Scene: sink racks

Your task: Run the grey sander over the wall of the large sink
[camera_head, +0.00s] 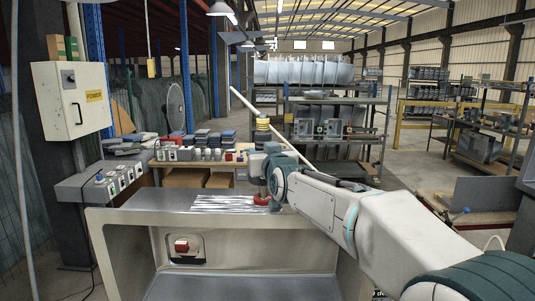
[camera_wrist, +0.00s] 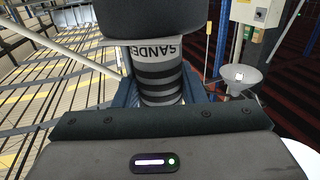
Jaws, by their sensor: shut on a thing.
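The grey sander (camera_wrist: 160,76) fills the middle of the wrist view, a grey and black ringed body with part of its name printed on it. My gripper (camera_wrist: 163,95) is shut around it, with blue fingers on both sides. A dark block covers the top of the sander in that view. In the head view my gripper (camera_head: 262,168) is above the right part of a steel-topped bench, and the sander is hard to make out there. Sink-like basins (camera_head: 305,127) sit on the rack behind. I cannot tell which is the large sink.
The bench top (camera_head: 165,217) is mostly clear, with a bright streaked patch (camera_head: 228,203) and a red item (camera_head: 261,199) below my gripper. A control box (camera_head: 70,97) stands at left. A table of stacked parts (camera_head: 200,140) and a rack (camera_head: 370,145) stand behind.

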